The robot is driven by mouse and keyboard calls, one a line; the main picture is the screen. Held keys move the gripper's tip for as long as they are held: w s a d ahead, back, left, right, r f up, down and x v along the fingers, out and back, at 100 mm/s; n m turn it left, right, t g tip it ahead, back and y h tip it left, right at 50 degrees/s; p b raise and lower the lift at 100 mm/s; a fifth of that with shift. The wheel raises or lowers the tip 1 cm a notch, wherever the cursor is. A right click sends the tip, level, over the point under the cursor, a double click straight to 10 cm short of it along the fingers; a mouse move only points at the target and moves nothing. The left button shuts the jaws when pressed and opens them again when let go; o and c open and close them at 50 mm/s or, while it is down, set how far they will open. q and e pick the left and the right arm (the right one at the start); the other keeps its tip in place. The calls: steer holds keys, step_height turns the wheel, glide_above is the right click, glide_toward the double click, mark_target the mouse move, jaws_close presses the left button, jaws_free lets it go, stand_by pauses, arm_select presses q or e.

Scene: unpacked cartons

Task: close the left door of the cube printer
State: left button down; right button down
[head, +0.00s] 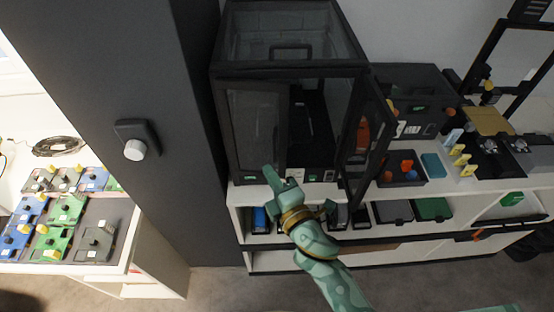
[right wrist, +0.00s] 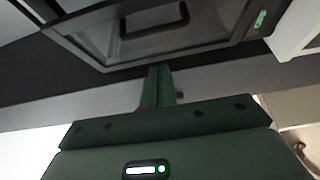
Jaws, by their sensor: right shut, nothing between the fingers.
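The cube printer (head: 295,65) is a black-framed box with clear panels on the white shelf unit. Its left door (head: 255,125) is a dark clear panel lying across the left half of the front; I cannot tell whether it is fully shut. Its right door (head: 368,145) stands swung open toward me. My right gripper (head: 270,175) is shut and empty, with its tips at the lower part of the left door; contact is unclear. In the right wrist view the shut fingers (right wrist: 158,85) point at a dark-framed panel with a handle (right wrist: 155,20). My left gripper is not in view.
A dark column (head: 150,60) with a round knob stands left of the printer. The shelf below holds several bins (head: 432,209). A tray with red parts (head: 403,168) lies right of the open door. A white table (head: 120,215) with colored boxes is at the left.

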mark_target(273, 151)
steer(key=shift+w+d+p, duration=0.1)
steer(key=shift+w+d, duration=0.15)
steer(key=shift+w, duration=0.4)
steer(key=shift+w+d+p, duration=0.15)
steer(key=shift+w+d, duration=0.05)
steer(key=shift+w, duration=0.45)
steer(key=shift+w+d+p, duration=0.1)
steer(key=shift+w+d, duration=0.15)
steer(key=shift+w, duration=0.4)
steer(key=shift+w+d+r+n+g+y+p, duration=0.15)
steer(key=shift+w+d+n+g+y+p, duration=0.2)
steer(key=shift+p, duration=0.2)
steer(key=shift+w+d+f+n+g+y, duration=0.1)
steer(key=shift+w+d+n+g+y, duration=0.3)
steer(key=shift+y, duration=0.2)
steer(key=shift+w+d+f+n+g+y, duration=0.15)
steer(key=shift+w+d+n+y, duration=0.1)
steer(key=shift+w+y, duration=0.3)
steer(key=shift+s+a+r, duration=0.1)
steer(key=shift+a, duration=0.05)
